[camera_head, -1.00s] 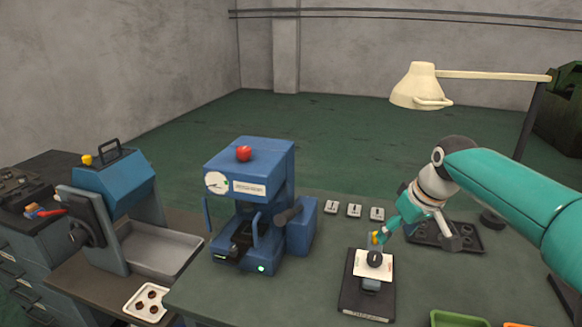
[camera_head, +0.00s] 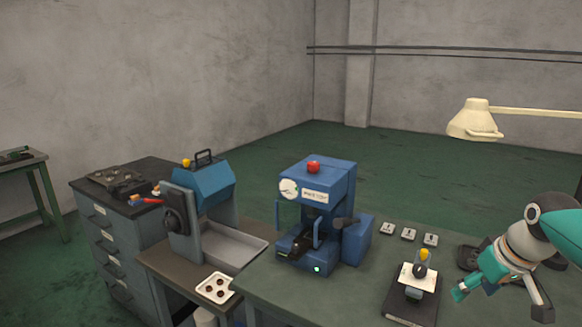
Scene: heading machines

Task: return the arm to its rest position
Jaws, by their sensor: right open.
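My right arm, teal with grey and cream joints, comes in from the right edge. Its right gripper (camera_head: 500,297) is open, with its fingers spread and nothing visible between them. It is over the right part of the bench, just right of a dark stand (camera_head: 408,308) and apart from it. The stand carries a white card (camera_head: 417,276) with a dark round piece and a yellow-topped part (camera_head: 424,255) on it. My left gripper is not in view.
A blue press (camera_head: 325,185) with a red knob stands left of the stand on the green bench (camera_head: 290,290). Three small white tags (camera_head: 408,233) lie behind. A dark tray (camera_head: 468,257) is partly hidden behind the arm. A cream lamp (camera_head: 475,120) overhangs the right. Another blue machine (camera_head: 203,187) is farther left.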

